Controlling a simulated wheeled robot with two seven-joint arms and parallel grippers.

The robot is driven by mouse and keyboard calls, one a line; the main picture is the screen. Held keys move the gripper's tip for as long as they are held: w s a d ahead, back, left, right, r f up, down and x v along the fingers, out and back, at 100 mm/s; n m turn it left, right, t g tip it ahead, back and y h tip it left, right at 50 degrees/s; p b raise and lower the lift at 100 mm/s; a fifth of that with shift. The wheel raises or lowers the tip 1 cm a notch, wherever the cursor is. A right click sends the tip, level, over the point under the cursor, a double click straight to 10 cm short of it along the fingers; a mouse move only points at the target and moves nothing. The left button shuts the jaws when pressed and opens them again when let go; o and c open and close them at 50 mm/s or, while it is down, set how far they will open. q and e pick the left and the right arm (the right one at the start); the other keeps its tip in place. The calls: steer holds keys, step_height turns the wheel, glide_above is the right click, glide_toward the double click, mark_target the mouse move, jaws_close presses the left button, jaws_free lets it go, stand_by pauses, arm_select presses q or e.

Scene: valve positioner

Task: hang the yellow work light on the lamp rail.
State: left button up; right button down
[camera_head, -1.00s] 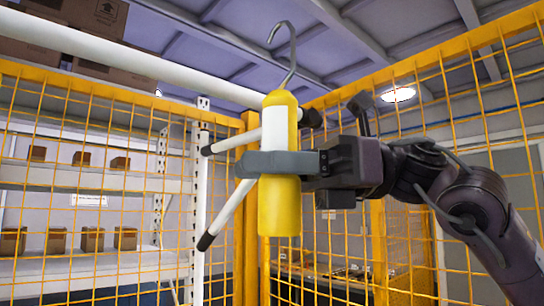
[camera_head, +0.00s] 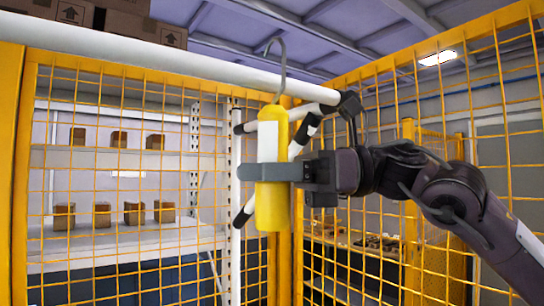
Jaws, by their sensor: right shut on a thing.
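The yellow work light (camera_head: 269,210) is an upright yellow cylinder with a white band and a grey wire hook (camera_head: 283,66) on top. My right gripper (camera_head: 262,172) is shut around its middle, coming in from the right. The lamp rail (camera_head: 180,59) is a thick white pipe running from upper left down to the right. The hook's curved top shows above the rail's line and its stem crosses in front of the rail in the picture. I cannot tell whether the hook is over the rail or in front of it. My left gripper is not in view.
White struts with black end caps (camera_head: 240,223) show behind the light. Yellow mesh fencing (camera_head: 100,180) stands behind and at right. Beyond it are white shelves (camera_head: 110,232) with small boxes. Large cartons (camera_head: 140,27) sit above the rail at upper left.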

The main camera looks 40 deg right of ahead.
steer(key=w, duration=0.1)
steer(key=w+f, duration=0.1)
steer(key=w+f+p, duration=0.1)
steer(key=w, duration=0.1)
steer(key=shift+d+f, duration=0.1)
steer(key=shift+d, duration=0.05)
stand_by(0.4)
steer(key=c, duration=0.9)
jaws_free()
steer(key=b+v, duration=0.5)
steer(key=v, duration=0.2)
steer(key=shift+s+d, duration=0.2)
steer(key=shift+d, duration=0.15)
